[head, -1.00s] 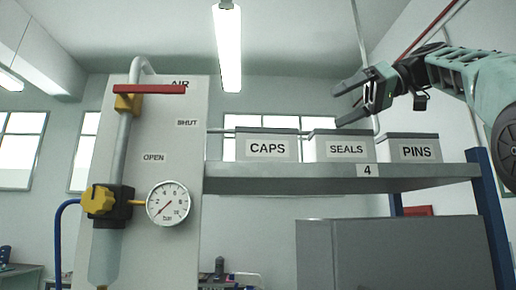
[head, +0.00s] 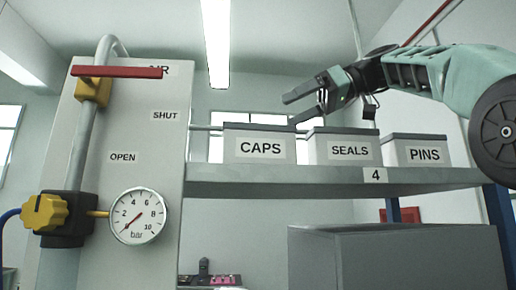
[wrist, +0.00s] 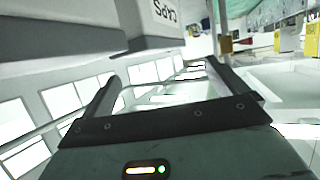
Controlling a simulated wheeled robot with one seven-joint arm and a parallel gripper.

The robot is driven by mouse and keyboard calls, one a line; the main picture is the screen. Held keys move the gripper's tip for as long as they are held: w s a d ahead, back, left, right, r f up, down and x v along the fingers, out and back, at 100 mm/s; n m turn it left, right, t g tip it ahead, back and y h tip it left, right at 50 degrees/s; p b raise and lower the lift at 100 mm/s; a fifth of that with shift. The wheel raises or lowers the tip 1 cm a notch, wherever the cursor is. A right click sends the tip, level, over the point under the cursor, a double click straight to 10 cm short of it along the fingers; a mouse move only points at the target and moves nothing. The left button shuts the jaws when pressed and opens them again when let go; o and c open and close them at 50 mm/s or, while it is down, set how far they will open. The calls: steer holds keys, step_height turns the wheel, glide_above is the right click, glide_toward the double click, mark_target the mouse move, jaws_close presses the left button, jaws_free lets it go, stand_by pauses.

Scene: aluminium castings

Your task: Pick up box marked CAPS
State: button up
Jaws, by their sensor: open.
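The box marked CAPS (head: 259,149) is a light grey box with a dark lid, upright at the left end of the shelf. In the wrist view its label shows upside down on the box (wrist: 166,14) at the top. My gripper (head: 289,111) is open and empty, with its fingers pointing left. In the head view it appears just above the lid's right end; I cannot tell how far in front or behind. In the wrist view my gripper's two fingers (wrist: 160,82) are apart with nothing between them.
The grey shelf (head: 290,175), marked 4, also holds the SEALS box (head: 345,150) and the PINS box (head: 420,154) to the right. Left of it stands an air panel (head: 140,90) with a red lever (head: 117,71) and a gauge (head: 138,216). A grey cabinet (head: 395,255) stands below.

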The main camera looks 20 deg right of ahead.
mark_target(269, 126)
steer(key=shift+x, duration=1.1)
steer(key=shift+w+a+f+p, duration=0.1)
steer(key=shift+w+a+p, duration=0.25)
steer(key=shift+p, duration=0.4)
steer(key=shift+d+f+p+x, duration=0.15)
steer(key=shift+p+x, duration=0.45)
steer(key=shift+x, duration=0.45)
steer(key=shift+d+f+p+x, duration=0.1)
steer(key=shift+p+x, duration=0.45)
steer(key=shift+x, duration=0.45)
steer(key=shift+w+f, duration=0.1)
steer(key=shift+w, duration=0.1)
steer(key=c, duration=2)
